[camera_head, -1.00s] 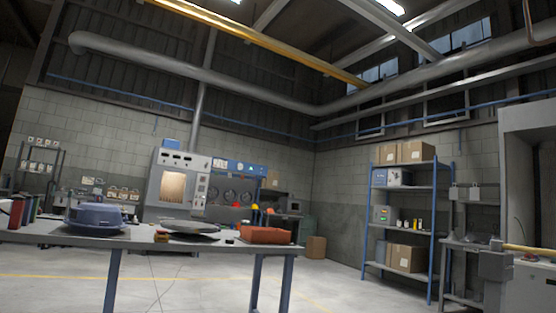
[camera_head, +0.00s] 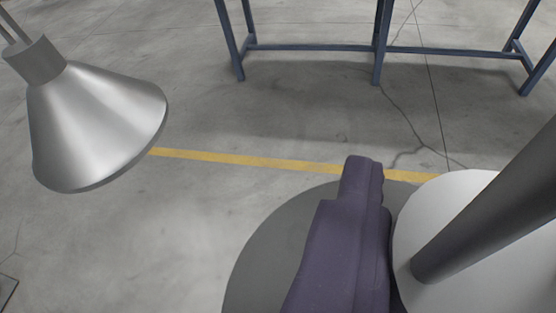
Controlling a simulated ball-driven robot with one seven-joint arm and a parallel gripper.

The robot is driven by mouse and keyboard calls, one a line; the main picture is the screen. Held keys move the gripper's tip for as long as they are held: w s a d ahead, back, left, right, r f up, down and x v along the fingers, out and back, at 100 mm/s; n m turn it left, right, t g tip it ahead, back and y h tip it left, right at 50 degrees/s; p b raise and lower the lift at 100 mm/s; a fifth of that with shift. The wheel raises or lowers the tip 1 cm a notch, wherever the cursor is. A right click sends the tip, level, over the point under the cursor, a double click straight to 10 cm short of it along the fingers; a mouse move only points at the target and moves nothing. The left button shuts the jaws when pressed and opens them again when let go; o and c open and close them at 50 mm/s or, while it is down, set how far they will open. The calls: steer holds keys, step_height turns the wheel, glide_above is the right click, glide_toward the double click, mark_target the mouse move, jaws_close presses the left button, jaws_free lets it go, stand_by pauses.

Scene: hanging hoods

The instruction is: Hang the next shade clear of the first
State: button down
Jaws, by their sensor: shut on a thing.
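A silver cone-shaped shade (camera_head: 97,122) is at the upper left of the camera view, close to me. It is wide side down, with a grey collar (camera_head: 35,62) on top and two thin rods running up out of the frame. What holds the rods is out of view. No second hanging shade can be made out.
A dark rod runs into a pale round part (camera_head: 445,205) at the lower right, beside a purple body (camera_head: 345,245) over a dark grey disc (camera_head: 260,255); these may be mine. Blue table legs (camera_head: 380,45) stand at the top.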

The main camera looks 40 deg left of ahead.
steer(key=shift+w+f, duration=0.1)
steer(key=shift+w+a+f, duration=0.1)
steer(key=shift+w+a, duration=0.2)
steer(key=shift+w, duration=0.95)
steer(key=shift+w+a, duration=0.35)
steer(key=shift+w, duration=0.9)
steer(key=shift+w+a+f, duration=0.1)
steer(key=shift+w+a, duration=0.2)
steer(key=shift+w, duration=0.95)
steer(key=shift+w+a+r, duration=0.1)
steer(key=shift+w, duration=0.3)
steer(key=shift+w+a+b, duration=0.25)
steer(key=shift+w+b, duration=0.05)
steer(key=shift+w, duration=0.8)
steer(key=shift+w+a, duration=0.2)
steer(key=shift+w, duration=0.55)
steer(key=shift+w+a, duration=0.15)
steer(key=shift+w, duration=0.55)
steer(key=shift+f+b, duration=0.9)
steer(key=shift+f, duration=0.1)
steer(key=shift+s+f, duration=0.15)
steer(key=shift+f, duration=0.1)
